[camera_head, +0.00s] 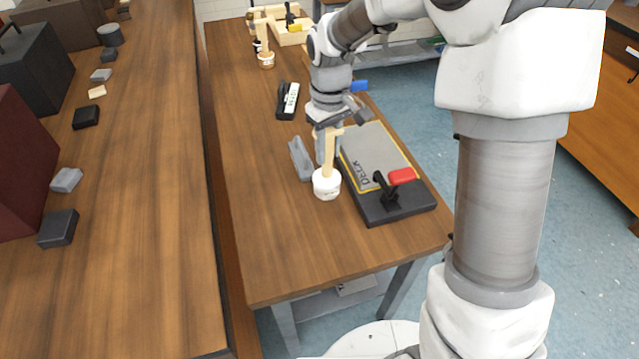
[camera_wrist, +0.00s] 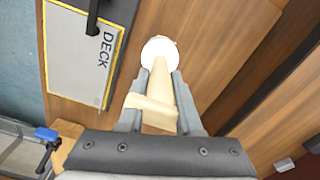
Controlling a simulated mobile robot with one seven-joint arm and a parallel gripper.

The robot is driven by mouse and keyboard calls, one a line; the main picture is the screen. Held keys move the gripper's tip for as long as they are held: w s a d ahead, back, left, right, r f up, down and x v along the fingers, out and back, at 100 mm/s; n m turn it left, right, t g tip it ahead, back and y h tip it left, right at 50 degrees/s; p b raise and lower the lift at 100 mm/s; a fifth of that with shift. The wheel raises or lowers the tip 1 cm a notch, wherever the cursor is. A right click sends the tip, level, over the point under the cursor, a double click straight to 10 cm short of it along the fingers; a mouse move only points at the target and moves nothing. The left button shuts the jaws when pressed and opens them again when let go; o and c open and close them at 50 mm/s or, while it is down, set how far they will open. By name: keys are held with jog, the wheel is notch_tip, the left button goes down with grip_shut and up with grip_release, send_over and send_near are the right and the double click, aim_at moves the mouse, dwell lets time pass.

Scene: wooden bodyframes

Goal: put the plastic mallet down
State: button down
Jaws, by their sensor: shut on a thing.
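The plastic mallet has a white round head (camera_head: 326,184) and a pale wooden handle (camera_head: 328,150). It is near the middle of the wooden workbench (camera_head: 290,245), head down and handle up. My gripper (camera_head: 327,140) is above the head, with its fingers closed around the handle. In the wrist view my gripper (camera_wrist: 160,92) has a finger on each side of the handle, and the white head (camera_wrist: 158,50) lies beyond the fingertips. I cannot tell whether the head touches the bench top.
A black-framed board marked DECK (camera_head: 375,160) with a red-handled clamp (camera_head: 400,177) lies right of the mallet. A grey block (camera_head: 300,158) is close on its left. A black item (camera_head: 287,101) and another mallet (camera_head: 266,58) are farther back. The bench front is clear.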

jog(key=s+a+f, duration=0.1)
jog(key=s+f, duration=0.2)
jog(key=f, duration=0.3)
jog(key=shift+a+b, duration=0.3)
jog(key=shift+a, duration=0.1)
jog(key=shift+s+f, duration=0.1)
jog(key=shift+f, duration=0.05)
jog(key=shift+f, duration=0.15)
jog(key=c, duration=0.6)
grip_release()
notch_tip(320, 180, up, 13)
jog(key=p, duration=0.1)
jog(key=shift+f, duration=0.2)
